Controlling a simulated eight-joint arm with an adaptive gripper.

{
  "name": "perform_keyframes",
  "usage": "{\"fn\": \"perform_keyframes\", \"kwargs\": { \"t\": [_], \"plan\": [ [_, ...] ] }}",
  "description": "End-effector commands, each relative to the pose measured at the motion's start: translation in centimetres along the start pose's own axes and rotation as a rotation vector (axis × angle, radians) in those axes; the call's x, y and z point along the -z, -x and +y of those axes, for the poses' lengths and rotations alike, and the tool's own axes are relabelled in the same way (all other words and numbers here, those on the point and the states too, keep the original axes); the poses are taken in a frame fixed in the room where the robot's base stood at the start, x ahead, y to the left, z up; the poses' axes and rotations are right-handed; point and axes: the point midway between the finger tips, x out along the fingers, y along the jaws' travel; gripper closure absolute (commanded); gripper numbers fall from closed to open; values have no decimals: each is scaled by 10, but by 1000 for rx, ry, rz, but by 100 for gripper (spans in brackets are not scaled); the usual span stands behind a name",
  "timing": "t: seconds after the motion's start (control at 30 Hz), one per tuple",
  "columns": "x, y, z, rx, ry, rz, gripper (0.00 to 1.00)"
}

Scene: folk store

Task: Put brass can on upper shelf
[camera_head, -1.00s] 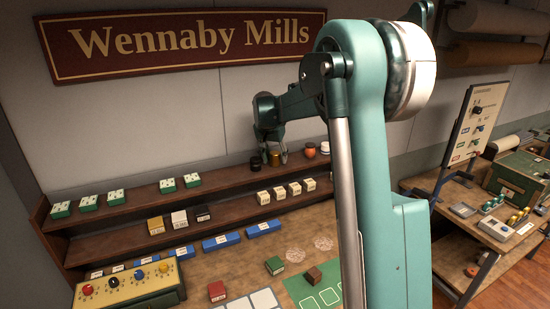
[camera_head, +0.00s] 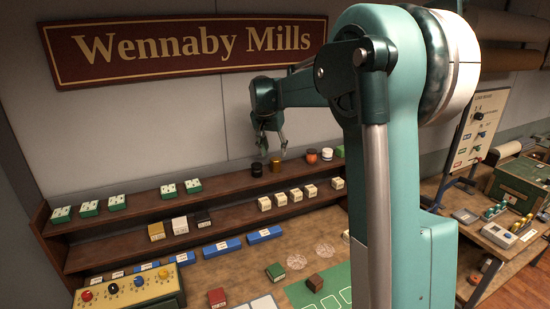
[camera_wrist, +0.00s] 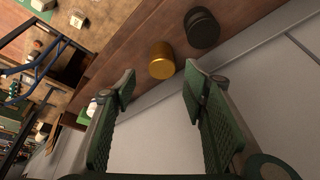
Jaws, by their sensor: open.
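The brass can (camera_head: 276,165) stands upright on the upper shelf (camera_head: 225,188), just right of a black can (camera_head: 256,169). My gripper (camera_head: 272,151) is open and empty, above the brass can and apart from it. In the wrist view the gold-coloured brass can (camera_wrist: 161,61) shows beyond the gap between my open fingers (camera_wrist: 160,88). The black can (camera_wrist: 202,29) is beside it. Nothing is between the fingers.
An orange pot (camera_head: 311,157) and a white-and-dark jar (camera_head: 326,154) stand right of the brass can. Green-and-white boxes (camera_head: 117,200) sit farther left on the upper shelf. The wall rises close behind.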

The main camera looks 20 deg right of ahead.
Motion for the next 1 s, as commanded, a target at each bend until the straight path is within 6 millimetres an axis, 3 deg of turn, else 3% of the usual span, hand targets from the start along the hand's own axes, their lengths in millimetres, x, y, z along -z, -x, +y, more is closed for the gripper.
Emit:
{"fn": "perform_keyframes", "kwargs": {
  "t": [0.13,0.33,1.0],
  "plan": [
    [0,20,0,0,0,0,57],
    [0,33,0,0,0,0,57],
    [0,36,0,0,0,0,57]
  ]
}}
